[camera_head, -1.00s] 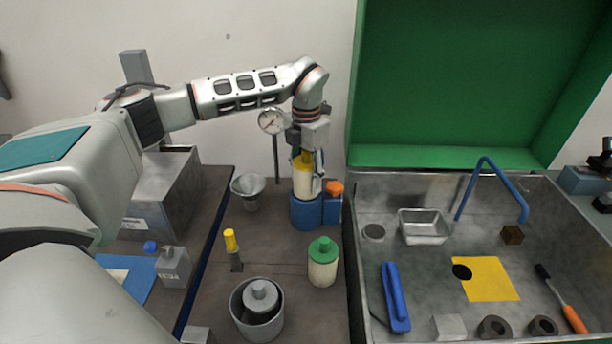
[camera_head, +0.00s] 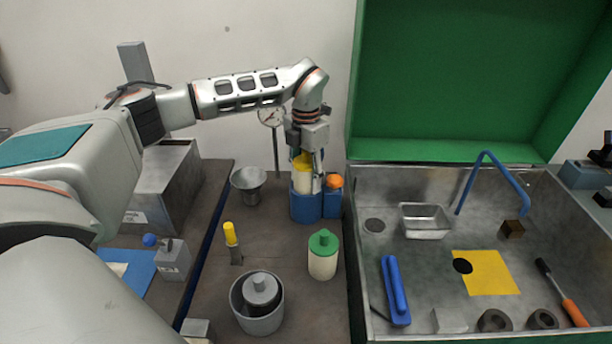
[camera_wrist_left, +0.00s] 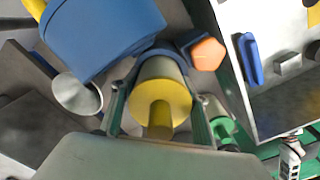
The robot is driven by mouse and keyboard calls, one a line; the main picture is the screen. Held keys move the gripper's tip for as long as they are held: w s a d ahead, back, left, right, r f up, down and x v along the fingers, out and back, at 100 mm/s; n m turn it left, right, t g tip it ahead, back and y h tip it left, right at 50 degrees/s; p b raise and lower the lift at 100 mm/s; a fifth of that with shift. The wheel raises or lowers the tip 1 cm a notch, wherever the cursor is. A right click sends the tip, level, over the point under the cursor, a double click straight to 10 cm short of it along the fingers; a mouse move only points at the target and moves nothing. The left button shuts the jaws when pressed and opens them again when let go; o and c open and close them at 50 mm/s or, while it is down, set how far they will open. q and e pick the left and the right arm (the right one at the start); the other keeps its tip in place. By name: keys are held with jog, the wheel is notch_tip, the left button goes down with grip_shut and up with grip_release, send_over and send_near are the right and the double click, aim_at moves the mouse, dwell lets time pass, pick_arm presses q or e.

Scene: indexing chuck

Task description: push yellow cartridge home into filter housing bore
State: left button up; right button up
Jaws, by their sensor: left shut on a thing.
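The cartridge (camera_head: 302,181) has a pale body and a yellow cap with a stem. It stands upright in the blue filter housing (camera_head: 303,211), its lower part hidden in the bore. My left gripper (camera_head: 307,158) comes down from above and is shut on its yellow top. In the left wrist view the yellow cap (camera_wrist_left: 160,101) and stem lie between my two fingers, with the blue housing's rim behind. The seating depth inside the bore is hidden. My right gripper is in no view.
An orange knob (camera_head: 335,180) sits beside the housing. A dial gauge (camera_head: 270,116), a metal funnel (camera_head: 249,185), a green-capped jar (camera_head: 322,259) and a grey pot (camera_head: 240,312) stand nearby. The metal tray (camera_head: 357,240) is to the right.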

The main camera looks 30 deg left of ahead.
pick_arm(q)
jog(key=shift+f, duration=0.15)
jog(key=o, duration=1.3)
notch_tip(320, 180, up, 12)
jog(key=shift+r, duration=0.1)
